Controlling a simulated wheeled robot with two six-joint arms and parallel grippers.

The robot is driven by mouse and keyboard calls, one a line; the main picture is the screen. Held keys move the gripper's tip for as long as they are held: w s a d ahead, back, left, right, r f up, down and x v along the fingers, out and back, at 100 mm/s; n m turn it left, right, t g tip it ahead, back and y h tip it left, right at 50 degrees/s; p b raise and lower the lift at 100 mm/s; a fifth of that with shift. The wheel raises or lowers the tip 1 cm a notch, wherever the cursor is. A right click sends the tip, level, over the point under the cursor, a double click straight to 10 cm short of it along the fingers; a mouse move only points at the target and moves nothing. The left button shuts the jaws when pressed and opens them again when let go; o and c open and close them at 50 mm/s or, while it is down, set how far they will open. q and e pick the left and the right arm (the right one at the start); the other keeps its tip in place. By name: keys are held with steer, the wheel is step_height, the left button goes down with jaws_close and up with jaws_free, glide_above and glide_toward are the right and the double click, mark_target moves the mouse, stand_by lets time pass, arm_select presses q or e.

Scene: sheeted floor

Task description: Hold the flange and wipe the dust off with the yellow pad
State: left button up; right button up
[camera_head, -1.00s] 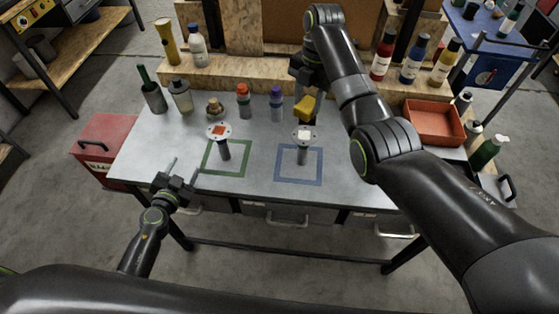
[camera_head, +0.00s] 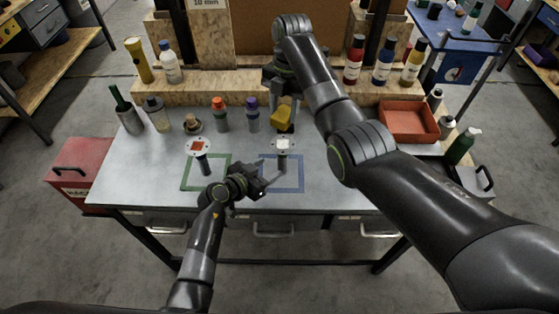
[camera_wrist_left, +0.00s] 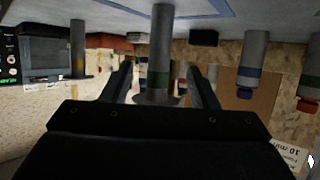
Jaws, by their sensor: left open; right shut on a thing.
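A flange (camera_head: 283,147) with a pale square patch on its disc stands upright on its stem inside the blue outline (camera_head: 300,187). A second flange (camera_head: 199,147) with an orange-red patch stands by the green outline (camera_head: 184,180). My left gripper (camera_head: 271,178) is open, low in front of the pale-patched flange. In the left wrist view, which is upside down, a flange stem (camera_wrist_left: 160,45) and disc appear in line between the open fingers (camera_wrist_left: 160,85); contact is not visible. My right gripper (camera_head: 286,98) is shut on the yellow pad (camera_head: 282,119), just behind and above that flange.
An orange-capped bottle (camera_head: 221,116) and a purple-capped bottle (camera_head: 252,118) stand behind the flanges. A red tray (camera_head: 408,122) is at the right. The table's front strip is clear.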

mark_target(286, 158)
arm_select(q)
steer(key=shift+x, duration=4.95)
jaws_close()
arm_select(e)
steer(key=m, duration=0.5)
steer(key=shift+f+t+y, duration=0.3)
steer(key=shift+f+t, duration=0.05)
steer(key=shift+t, duration=0.05)
steer(key=m, duration=0.4)
steer(key=shift+d+f, duration=0.1)
steer(key=shift+f, duration=0.05)
